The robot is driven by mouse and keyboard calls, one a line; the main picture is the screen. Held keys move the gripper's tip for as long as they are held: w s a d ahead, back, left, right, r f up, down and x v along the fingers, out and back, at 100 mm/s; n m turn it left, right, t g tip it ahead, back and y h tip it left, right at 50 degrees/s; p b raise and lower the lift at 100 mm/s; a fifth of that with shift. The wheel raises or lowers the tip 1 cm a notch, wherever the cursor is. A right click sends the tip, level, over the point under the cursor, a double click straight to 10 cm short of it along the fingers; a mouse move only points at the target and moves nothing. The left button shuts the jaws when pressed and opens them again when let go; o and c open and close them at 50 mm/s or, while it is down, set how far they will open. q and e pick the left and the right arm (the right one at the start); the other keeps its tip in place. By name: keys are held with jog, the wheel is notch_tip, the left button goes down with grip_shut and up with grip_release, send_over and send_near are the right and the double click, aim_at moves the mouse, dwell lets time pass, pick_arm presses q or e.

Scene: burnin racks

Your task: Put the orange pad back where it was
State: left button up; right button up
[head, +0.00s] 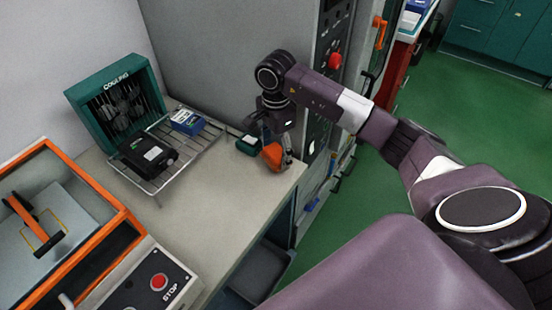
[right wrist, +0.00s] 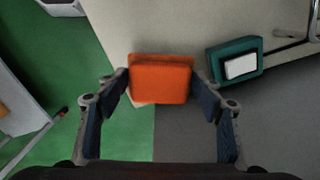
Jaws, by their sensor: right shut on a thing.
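The orange pad (head: 273,156) is at the right end of the bench top, near its front corner. My right gripper (head: 275,153) reaches down over it from above. In the right wrist view the orange pad (right wrist: 160,80) sits between the two fingers of the right gripper (right wrist: 160,88), which are shut on its left and right sides. I cannot tell whether the pad touches the bench. My left gripper does not show.
A teal block with a white top (head: 247,144) stands close beside the pad. A wire rack (head: 203,143) holds a black device (head: 148,155) and a blue box (head: 186,121) before the teal cooling fan (head: 117,96). The grey cabinet (head: 235,50) rises behind. Bare bench (head: 215,200) lies in front.

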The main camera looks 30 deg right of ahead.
aim_at(276, 160)
notch_tip(276, 160, down, 4)
jog(key=shift+r, duration=0.25)
jog(key=shift+f, duration=0.2)
jog(key=o, duration=1)
jog(key=shift+r, duration=0.15)
